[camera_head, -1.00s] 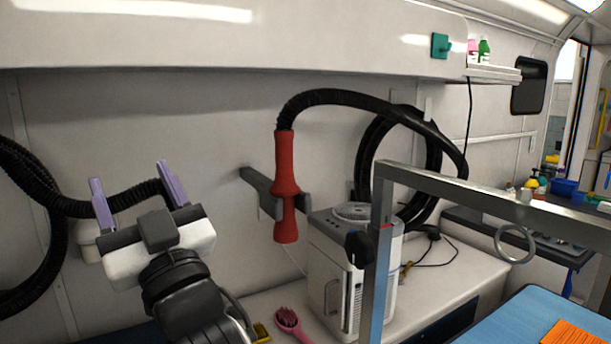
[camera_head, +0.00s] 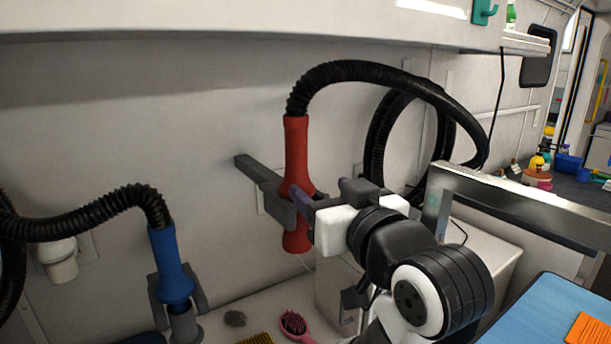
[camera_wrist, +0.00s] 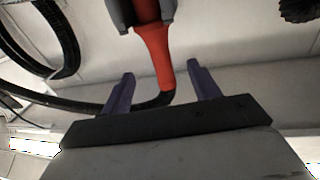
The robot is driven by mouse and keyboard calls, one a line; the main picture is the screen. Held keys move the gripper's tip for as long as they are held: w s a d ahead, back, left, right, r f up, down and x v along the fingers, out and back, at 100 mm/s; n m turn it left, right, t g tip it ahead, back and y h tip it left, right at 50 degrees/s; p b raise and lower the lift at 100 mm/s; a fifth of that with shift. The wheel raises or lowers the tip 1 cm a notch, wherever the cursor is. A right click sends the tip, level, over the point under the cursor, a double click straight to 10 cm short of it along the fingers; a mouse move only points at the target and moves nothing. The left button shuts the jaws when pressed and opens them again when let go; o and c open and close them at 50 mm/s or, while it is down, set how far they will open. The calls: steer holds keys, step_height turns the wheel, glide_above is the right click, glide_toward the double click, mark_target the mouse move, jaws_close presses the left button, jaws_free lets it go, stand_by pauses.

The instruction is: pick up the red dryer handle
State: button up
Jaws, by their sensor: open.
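The red dryer handle (camera_head: 297,150) hangs upright in a grey wall holder (camera_head: 262,184), with a black corrugated hose (camera_head: 350,72) rising from its top. My gripper (camera_head: 300,208) is at the handle's lower half, its purple fingers pointing left toward the holder. In the wrist view the red handle (camera_wrist: 154,55) shows between and beyond the open fingers of my gripper (camera_wrist: 162,82). The grey holder (camera_wrist: 126,14) grips it at the top of that view. I cannot tell whether a finger touches the handle.
A blue dryer handle (camera_head: 170,265) sits in another holder at lower left. A pink brush (camera_head: 294,324) lies on the white counter (camera_head: 260,305) below. A metal bar (camera_head: 510,200) and a blue table (camera_head: 545,310) stand at the right. The wall left of the red handle is clear.

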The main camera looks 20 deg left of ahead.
mark_target(300, 170)
steer(key=x, duration=0.8)
steer(key=shift+w, duration=0.1)
steer(key=w+a, duration=0.1)
steer(key=w+a+r+p, duration=0.1)
steer(key=w+a+p, duration=0.1)
steer(key=shift+w+a+r, duration=0.1)
steer(key=shift+w+r, duration=0.1)
steer(key=shift+r, duration=0.1)
steer(key=shift+w+a+f, duration=0.1)
steer(key=shift+w+a, duration=0.2)
steer(key=shift+w, duration=0.05)
steer(key=c, duration=1.2)
